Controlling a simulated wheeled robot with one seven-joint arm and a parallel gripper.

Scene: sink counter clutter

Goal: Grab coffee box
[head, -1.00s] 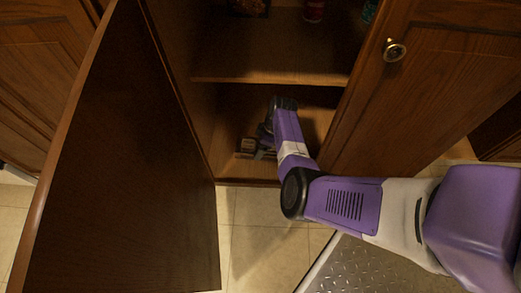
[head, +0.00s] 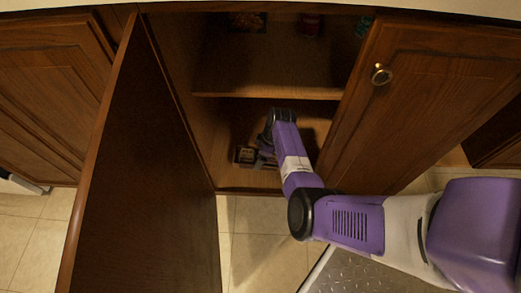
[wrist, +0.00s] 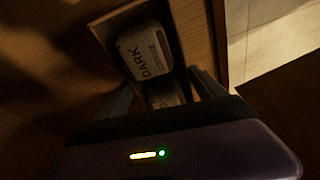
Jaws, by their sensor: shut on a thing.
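The coffee box (wrist: 148,52) shows in the wrist view as a dark box with a pale label reading "DARK". In the head view the box (head: 243,155) is small and dim on the bottom floor of the open cabinet, at the end of my arm. My gripper (wrist: 165,84) reaches into this lower compartment, with one finger on each side of the box's near part. It is shut on the box. In the head view my gripper (head: 262,158) is dark and partly hidden by my wrist. I cannot tell whether the box touches the cabinet floor.
The cabinet shelf (head: 265,82) lies just above my forearm and holds several items at its back, among them a red one (head: 310,24). The open door (head: 145,180) stands to the left. The tiled floor (head: 262,235) in front is clear.

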